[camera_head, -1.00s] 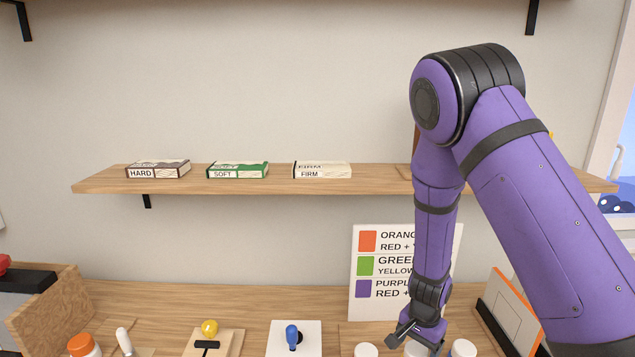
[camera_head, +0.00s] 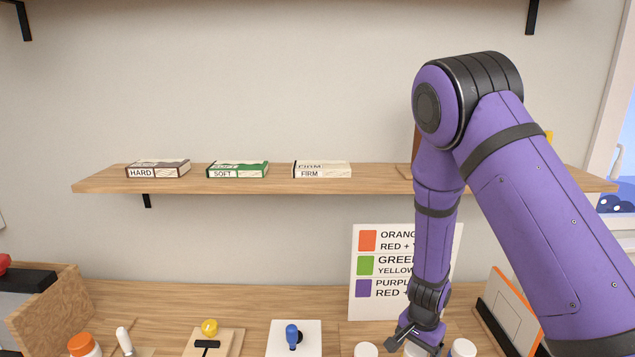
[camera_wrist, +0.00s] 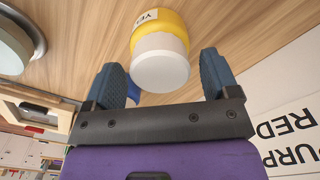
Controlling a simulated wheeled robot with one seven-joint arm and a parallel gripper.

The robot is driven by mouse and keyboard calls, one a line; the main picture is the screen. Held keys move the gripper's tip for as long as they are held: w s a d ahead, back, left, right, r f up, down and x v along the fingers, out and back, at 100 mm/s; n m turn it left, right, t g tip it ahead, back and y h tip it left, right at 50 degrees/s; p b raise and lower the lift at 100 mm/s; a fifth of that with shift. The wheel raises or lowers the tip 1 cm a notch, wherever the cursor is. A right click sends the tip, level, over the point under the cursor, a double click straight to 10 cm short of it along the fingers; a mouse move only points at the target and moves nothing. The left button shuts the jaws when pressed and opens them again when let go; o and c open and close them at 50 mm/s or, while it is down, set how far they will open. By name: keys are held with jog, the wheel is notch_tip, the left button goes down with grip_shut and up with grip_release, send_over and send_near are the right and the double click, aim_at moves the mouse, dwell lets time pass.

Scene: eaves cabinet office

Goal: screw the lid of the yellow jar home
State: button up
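The yellow jar (camera_wrist: 157,20) shows in the wrist view with a white lid (camera_wrist: 160,70) on it and part of a label in view. Whether the lid is fully seated cannot be told. My gripper (camera_wrist: 161,70) is open, with one dark blue finger on each side of the lid and a gap to both. In the head view my gripper (camera_head: 416,336) is low over the desk at the lower right. A white lid (camera_head: 415,349) partly shows under it; the jar body there is cut off by the frame.
White lids stand left (camera_head: 366,350) and right (camera_head: 463,348) of my gripper. A colour-mixing card (camera_head: 365,290) stands behind it, and an orange-edged frame (camera_head: 507,305) leans at the right. A blue-handled item (camera_head: 292,335) sits on a white square further left. A shelf (camera_head: 390,184) spans the wall above.

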jog(key=shift+o, duration=0.2)
notch_tip(320, 180, up, 11)
notch_tip(320, 180, up, 10)
jog(key=n+y, duration=0.2)
send_over(416, 349)
jog(key=s, duration=0.3)
jog(key=s+d+r+n+t, duration=0.25)
jog(key=s+r, duration=0.35)
jog(key=r, duration=0.5)
jog(key=s+d+r+n+t+h, duration=0.1)
jog(key=s+d+r+n, duration=0.1)
jog(key=s+r, duration=0.3)
jog(key=s+d+r+n+t+h, duration=0.1)
jog(key=s+r, duration=0.4)
jog(key=s, duration=0.5)
jog(key=shift+d+r+n+t, duration=0.3)
jog(key=shift+d+n+t, duration=0.05)
jog(key=shift+d+n, duration=0.4)
